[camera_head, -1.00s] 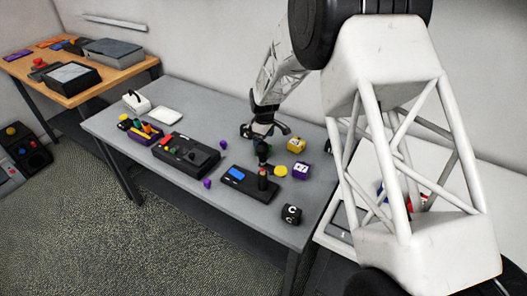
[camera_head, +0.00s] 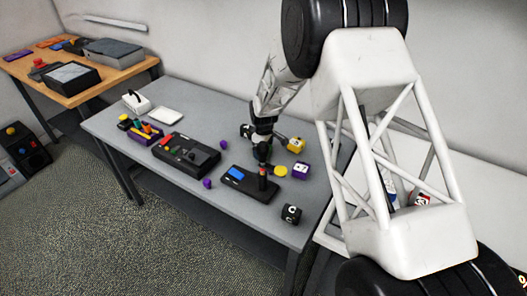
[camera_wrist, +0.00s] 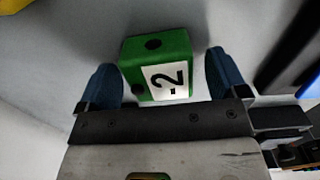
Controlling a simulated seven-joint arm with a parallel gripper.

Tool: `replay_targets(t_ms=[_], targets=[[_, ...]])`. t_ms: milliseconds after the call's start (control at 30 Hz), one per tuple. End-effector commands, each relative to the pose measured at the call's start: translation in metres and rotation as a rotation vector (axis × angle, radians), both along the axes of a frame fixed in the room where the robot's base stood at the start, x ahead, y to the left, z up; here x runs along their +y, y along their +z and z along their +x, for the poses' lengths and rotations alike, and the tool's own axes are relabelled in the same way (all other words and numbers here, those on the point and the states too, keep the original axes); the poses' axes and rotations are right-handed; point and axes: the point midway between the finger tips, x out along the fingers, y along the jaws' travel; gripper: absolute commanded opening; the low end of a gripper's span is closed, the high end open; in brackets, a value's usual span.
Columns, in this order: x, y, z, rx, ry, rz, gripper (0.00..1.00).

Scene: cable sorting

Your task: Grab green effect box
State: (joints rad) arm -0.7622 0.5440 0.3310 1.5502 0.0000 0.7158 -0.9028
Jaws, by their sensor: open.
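The green effect box (camera_wrist: 132,60) shows in the wrist view, with a white label (camera_wrist: 165,82) reading "-2" and dark round spots on its faces. My gripper (camera_wrist: 160,80) is open, with one blue finger on each side of the box. A gap shows between the box and the right finger; the left finger is very close to it, and I cannot tell if they touch. In the head view my gripper (camera_head: 262,148) is low over the right part of the grey table, and the green box is hidden behind it.
On the grey table (camera_head: 215,118), a yellow box (camera_head: 296,145) and a purple box (camera_head: 301,170) stand right of my gripper. A black box (camera_head: 291,214) is near the front edge. Black devices (camera_head: 187,154) and (camera_head: 248,185) lie left and in front.

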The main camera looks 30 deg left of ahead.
Motion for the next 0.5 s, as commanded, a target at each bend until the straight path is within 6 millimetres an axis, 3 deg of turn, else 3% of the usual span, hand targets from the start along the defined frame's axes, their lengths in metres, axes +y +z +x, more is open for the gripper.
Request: replay_targets(t_ms=[500], targets=[[-0.0001, -0.0001, 0.0, 0.0, 0.0, 0.0, 0.92]])
